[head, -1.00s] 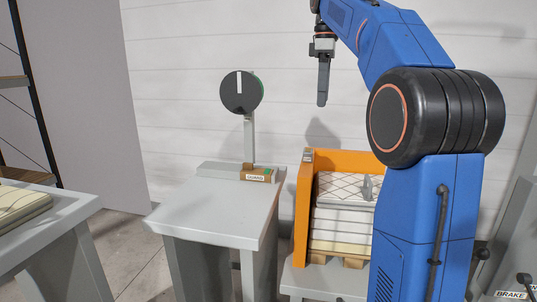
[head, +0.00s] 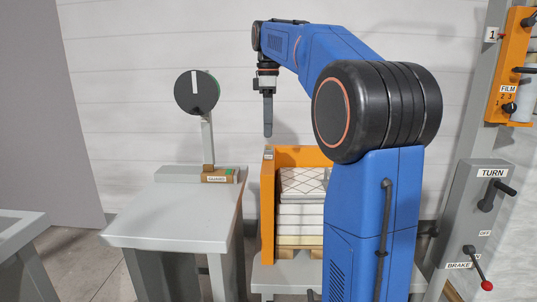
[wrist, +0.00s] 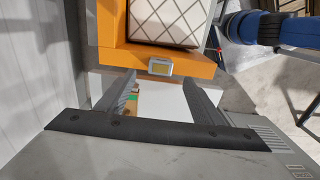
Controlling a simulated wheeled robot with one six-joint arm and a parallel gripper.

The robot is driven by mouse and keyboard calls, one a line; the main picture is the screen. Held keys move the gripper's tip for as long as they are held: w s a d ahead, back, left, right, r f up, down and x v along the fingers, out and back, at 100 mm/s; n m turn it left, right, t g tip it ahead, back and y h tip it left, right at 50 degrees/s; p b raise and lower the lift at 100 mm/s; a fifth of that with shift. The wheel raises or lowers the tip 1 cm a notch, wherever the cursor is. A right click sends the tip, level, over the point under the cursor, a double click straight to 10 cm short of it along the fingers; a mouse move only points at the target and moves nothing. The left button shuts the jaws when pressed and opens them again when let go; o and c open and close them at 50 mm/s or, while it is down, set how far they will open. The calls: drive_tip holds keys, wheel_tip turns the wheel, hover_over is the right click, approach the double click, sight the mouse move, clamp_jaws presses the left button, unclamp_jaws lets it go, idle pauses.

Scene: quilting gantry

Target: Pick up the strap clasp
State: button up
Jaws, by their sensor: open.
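A small silver block with a yellowish face (wrist: 160,67), which looks like the strap clasp, sits on the edge of an orange frame (wrist: 117,56). In the head view the same small piece (head: 268,153) is on top of the left orange wall (head: 267,215). My gripper (head: 268,134) points down just above it, with a small gap. In the wrist view my gripper (wrist: 157,80) has its two grey fingers spread apart with nothing held. The clasp lies just beyond the fingertips, between their lines.
White quilted blocks (head: 301,210) are stacked inside the orange frame. A grey table (head: 175,215) with a guard on a post (head: 207,135) stands to the left. A grey panel with TURN and BRAKE levers (head: 470,225) is at right. Open air surrounds my gripper.

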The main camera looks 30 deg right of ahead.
sight(269, 148)
drive_tip(key=shift+f, duration=3.25)
drive_tip(key=c, duration=1.2)
